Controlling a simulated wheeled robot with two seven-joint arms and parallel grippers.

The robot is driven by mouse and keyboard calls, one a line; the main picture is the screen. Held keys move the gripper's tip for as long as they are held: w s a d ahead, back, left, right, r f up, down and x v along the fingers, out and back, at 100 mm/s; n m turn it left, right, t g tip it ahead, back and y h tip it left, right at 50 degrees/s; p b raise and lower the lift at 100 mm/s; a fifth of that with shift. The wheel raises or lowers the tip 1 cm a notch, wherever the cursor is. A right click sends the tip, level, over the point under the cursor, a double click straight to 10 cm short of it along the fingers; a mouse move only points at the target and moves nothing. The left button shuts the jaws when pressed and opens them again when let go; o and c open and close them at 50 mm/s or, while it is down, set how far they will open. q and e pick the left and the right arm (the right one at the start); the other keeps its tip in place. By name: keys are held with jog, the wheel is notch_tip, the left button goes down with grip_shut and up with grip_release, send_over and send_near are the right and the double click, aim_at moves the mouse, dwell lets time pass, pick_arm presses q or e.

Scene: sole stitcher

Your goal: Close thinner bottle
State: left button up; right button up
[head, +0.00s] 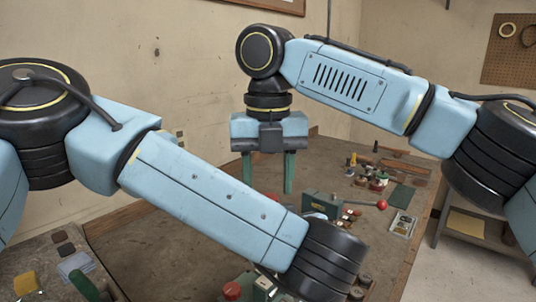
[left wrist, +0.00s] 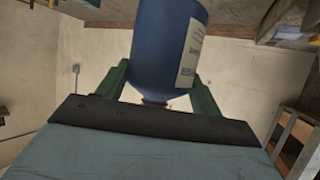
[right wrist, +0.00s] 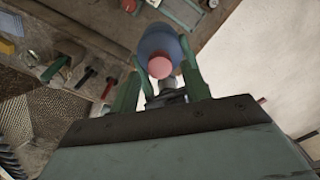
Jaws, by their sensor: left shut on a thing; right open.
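My left gripper (left wrist: 160,90) is shut on a blue bottle with a pale printed label, the thinner bottle (left wrist: 165,45). Its fingers lie on either side of the bottle. Some red shows at the bottle's narrow end, partly hidden by the gripper's dark edge. My right gripper (head: 269,172) is open, its green fingers pointing down over the bench. In the right wrist view, a blue bottle body with a round pink-red cap (right wrist: 160,67) shows between and beyond the right fingers (right wrist: 160,90). I cannot tell whether the cap touches them. My left forearm hides the bottle in the head view.
A green device with a red-knobbed lever (head: 382,204) stands right of centre. Several small jars and tools (head: 375,178) lie at the back right. A pegboard (head: 510,55) hangs on the wall.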

jog(key=shift+f, duration=1)
